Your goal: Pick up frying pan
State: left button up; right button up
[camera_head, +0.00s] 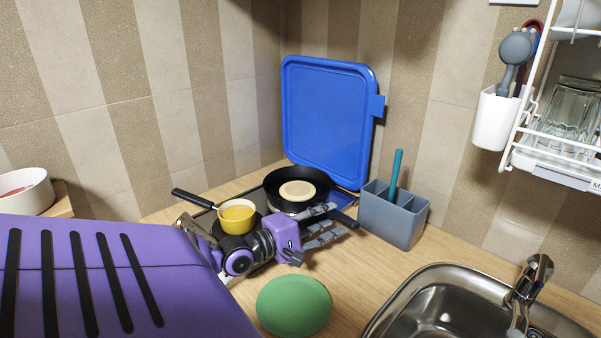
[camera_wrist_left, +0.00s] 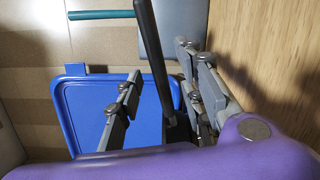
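The black frying pan (camera_head: 270,181) sits on the hob at the back of the counter, with a round cream-coloured thing (camera_head: 297,190) in it. Its dark handle (camera_head: 345,219) points toward the lower right. My left gripper (camera_head: 336,220) is open at this handle. In the left wrist view, the handle (camera_wrist_left: 157,55) runs between the two spread fingers of the left gripper (camera_wrist_left: 160,65), with a gap visible on the left finger's side. Most of the pan is hidden there. My right gripper is not in view.
A yellow pot (camera_head: 238,216) stands left of the pan. The blue hob lid (camera_head: 328,115) stands upright behind. A grey utensil holder (camera_head: 393,216) is close to the right. A green round object (camera_head: 294,306) and the sink (camera_head: 440,312) are in front.

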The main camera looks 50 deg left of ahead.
pick_arm(q)
jog(key=shift+w+d, duration=0.1)
jog(key=shift+w, duration=1.35)
jog(key=shift+c, duration=0.5)
grip_shut()
jog(key=shift+r, duration=0.1)
